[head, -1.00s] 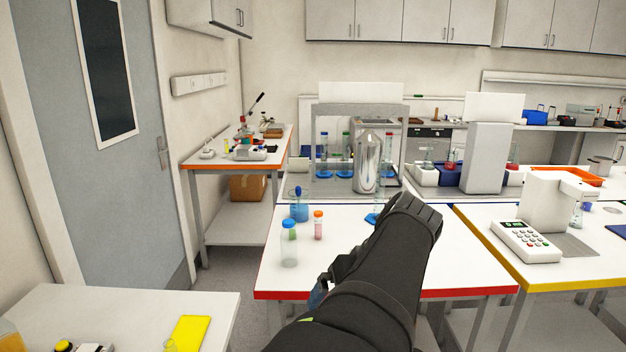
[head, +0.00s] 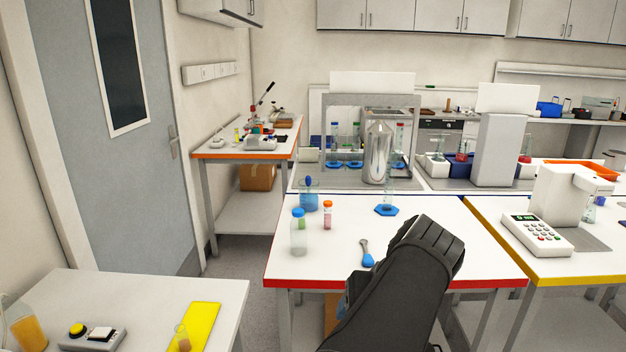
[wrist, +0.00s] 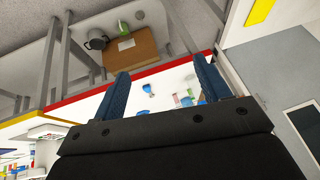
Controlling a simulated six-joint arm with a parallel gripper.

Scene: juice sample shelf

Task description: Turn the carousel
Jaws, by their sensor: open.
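I cannot make out a carousel with certainty. A grey open frame (head: 325,125) stands at the back of the red-edged table, with several glass cylinders on blue bases in it and a shiny metal canister (head: 378,152) in front. To its right, coloured flasks stand in blue and white holders (head: 433,172), partly hidden by a grey-white column (head: 496,150). My gripper (wrist: 160,70) is open and empty in the wrist view, its two blue fingers wide apart. In the head view my black arm reaches in over the front of the red-edged table and mostly hides the gripper.
On the red-edged table (head: 420,211) stand a blue-capped bottle (head: 299,235), an orange-capped vial (head: 327,216), a blue beaker (head: 308,200) and a blue hexagonal base (head: 386,210). A blue-handled spoon (head: 367,255) lies close to my arm. A keypad instrument (head: 538,235) stands right.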

